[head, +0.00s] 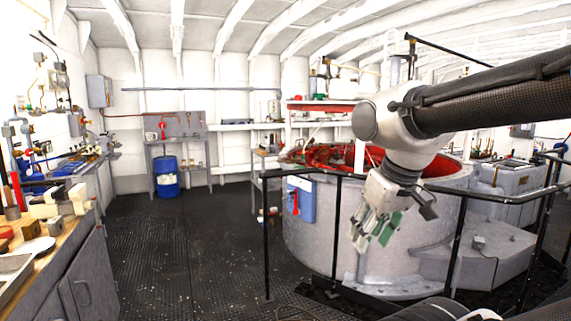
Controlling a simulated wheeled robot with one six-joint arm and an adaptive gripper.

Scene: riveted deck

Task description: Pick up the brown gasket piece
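My gripper (373,238) hangs at the right of centre, pointing down in front of the large grey drum. Its fingers look apart, with pale and green parts, and I see nothing held between them.
Pale blocks (78,196) and a white dish (36,246) stand on the left bench, with a metal tray (12,272) in front. A black railing (265,240) surrounds the drum (318,240). A blue barrel (166,177) stands at the back. The dark floor (185,250) between is clear.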

